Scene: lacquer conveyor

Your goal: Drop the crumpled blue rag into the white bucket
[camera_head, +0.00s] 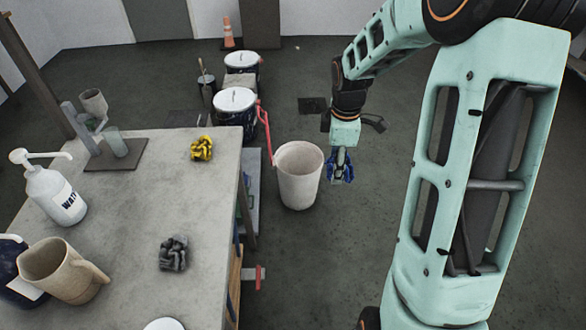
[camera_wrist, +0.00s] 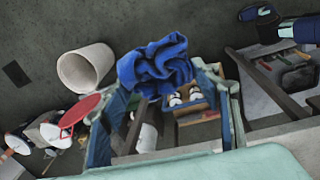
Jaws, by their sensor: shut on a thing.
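The crumpled blue rag (camera_head: 341,172) is held in my gripper (camera_head: 341,158), which is shut on it. In the wrist view the rag (camera_wrist: 157,66) bunches up between the fingertips (camera_wrist: 170,85) and hides part of them. The white bucket (camera_head: 298,180) stands upright on the floor to the right of the table. In the head view my gripper and the rag appear just right of the bucket's rim, not over its opening. The bucket also shows at the left of the wrist view (camera_wrist: 85,70), apart from the rag.
A grey table (camera_head: 125,230) fills the left, with a yellow rag (camera_head: 201,148), a grey rag (camera_head: 173,253), a beige pitcher (camera_head: 62,270) and a white pump bottle (camera_head: 55,192). A red-handled thing (camera_head: 265,130) stands beside the bucket. Lidded drums (camera_head: 235,105) stand behind. Floor right of the bucket is clear.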

